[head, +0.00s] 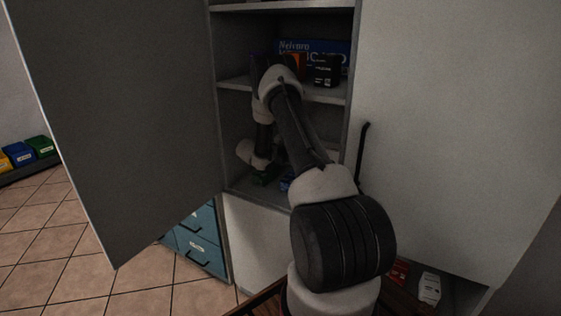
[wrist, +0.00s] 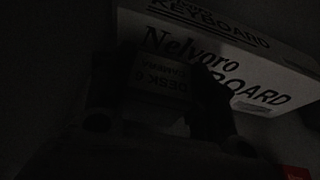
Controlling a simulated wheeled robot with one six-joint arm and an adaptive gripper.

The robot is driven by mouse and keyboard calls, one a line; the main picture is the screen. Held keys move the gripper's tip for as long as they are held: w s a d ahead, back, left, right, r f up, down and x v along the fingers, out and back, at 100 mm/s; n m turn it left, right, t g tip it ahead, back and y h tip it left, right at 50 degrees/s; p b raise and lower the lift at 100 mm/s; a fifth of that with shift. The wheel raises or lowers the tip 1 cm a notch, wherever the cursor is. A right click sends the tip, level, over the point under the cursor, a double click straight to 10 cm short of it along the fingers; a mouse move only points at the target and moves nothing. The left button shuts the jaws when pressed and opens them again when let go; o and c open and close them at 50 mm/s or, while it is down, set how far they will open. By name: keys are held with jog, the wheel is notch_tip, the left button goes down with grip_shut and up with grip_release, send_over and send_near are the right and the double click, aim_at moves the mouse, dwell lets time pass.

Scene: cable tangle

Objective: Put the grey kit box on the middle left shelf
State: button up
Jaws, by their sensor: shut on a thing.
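The wrist view is very dark. In the head view my arm reaches into the open cabinet and bends down into the compartment below the shelf (head: 235,84). The gripper and the held box are not clear there, hidden by my arm and shadow. I cannot tell whether the box touches the shelf.
A white Nelvoro keyboard box (wrist: 235,65) lies just beyond the held box, with a red thing (wrist: 296,172) at the corner. A blue box (head: 335,47) and a black box (head: 323,71) stand on the shelf above. A large door (head: 120,110) stands open at left.

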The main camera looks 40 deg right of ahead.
jog(key=shift+f, duration=1.8)
jog(key=shift+f, duration=0.1)
jog(key=o, duration=1.2)
jog(key=shift+c, duration=0.2)
jog(key=shift+a, duration=0.2)
jog(key=v, duration=1.1)
jog(key=shift+s+a+r, duration=0.2)
jog(key=shift+s+r, duration=0.05)
jog(key=shift+r, duration=0.05)
